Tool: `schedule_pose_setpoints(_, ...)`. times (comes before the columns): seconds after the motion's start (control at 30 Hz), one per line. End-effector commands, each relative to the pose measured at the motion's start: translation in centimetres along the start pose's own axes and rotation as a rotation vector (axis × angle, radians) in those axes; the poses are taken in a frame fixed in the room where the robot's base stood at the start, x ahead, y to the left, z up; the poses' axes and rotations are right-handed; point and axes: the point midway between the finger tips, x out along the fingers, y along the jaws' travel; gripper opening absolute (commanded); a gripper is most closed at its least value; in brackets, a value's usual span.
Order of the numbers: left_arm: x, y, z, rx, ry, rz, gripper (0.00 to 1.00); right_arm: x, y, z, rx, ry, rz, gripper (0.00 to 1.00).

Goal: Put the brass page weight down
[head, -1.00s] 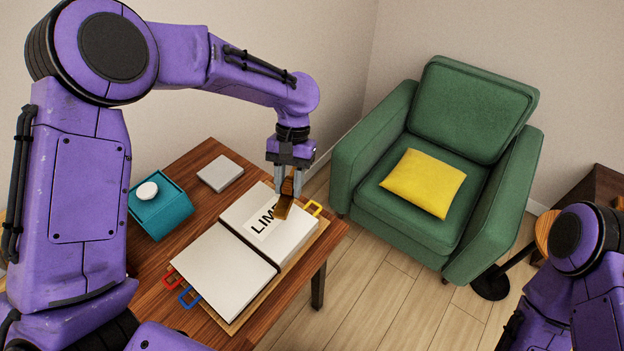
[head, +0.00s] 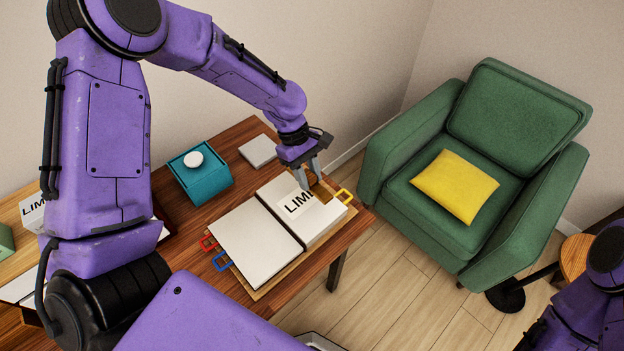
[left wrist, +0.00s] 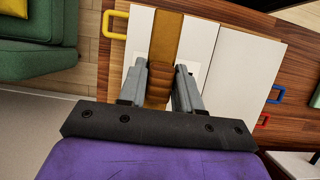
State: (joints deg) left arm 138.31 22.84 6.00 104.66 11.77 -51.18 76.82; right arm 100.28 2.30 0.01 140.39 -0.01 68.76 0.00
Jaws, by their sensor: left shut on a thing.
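The brass page weight (head: 321,190) is a brown-gold bar at the far right part of the open book's right page (head: 325,217). My left gripper (head: 308,181) is shut on it, with the fingers pointing down at the page. In the left wrist view the weight (left wrist: 166,40) lies between the two grey fingers (left wrist: 169,72) and extends across the white page. It looks at or very near the page; whether it bears on it I cannot tell. My right gripper is out of frame.
The book lies on a wooden table (head: 225,205), with yellow (head: 345,197), red (head: 207,243) and blue (head: 221,262) clips. A teal box (head: 203,182) with a white knob and a grey block (head: 259,150) stand behind. A green armchair (head: 400,140) is beyond the table's right end.

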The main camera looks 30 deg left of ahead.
Motion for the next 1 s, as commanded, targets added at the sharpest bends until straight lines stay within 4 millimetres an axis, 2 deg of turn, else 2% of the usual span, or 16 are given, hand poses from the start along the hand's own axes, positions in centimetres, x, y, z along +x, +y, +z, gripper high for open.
schedule_pose_setpoints(0.1,1.5,1.5,-1.4,0.002,0.000,0.000,0.00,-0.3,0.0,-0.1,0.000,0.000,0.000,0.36)
schedule_pose_setpoints(0.27,2.8,2.7,-2.6,0.000,0.000,0.000,0.00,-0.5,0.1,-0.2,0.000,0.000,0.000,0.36)
schedule_pose_setpoints(0.43,5.1,2.5,-3.5,0.002,0.000,0.000,0.00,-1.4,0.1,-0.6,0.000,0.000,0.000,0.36)
schedule_pose_setpoints(0.77,5.6,2.6,-3.7,0.004,0.001,0.001,0.00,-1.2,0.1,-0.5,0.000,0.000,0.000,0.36)
schedule_pose_setpoints(0.8,5.7,2.5,-3.8,0.004,0.002,0.001,0.37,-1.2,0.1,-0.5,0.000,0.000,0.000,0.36)
schedule_pose_setpoints(0.87,5.6,2.5,-3.7,0.004,0.002,0.001,0.56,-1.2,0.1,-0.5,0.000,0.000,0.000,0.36)
schedule_pose_setpoints(0.9,5.6,2.5,-3.7,0.004,0.001,0.001,0.59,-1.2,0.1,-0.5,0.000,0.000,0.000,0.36)
schedule_pose_setpoints(1.0,5.6,2.5,-3.7,0.004,0.001,0.001,0.59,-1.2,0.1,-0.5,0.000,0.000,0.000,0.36)
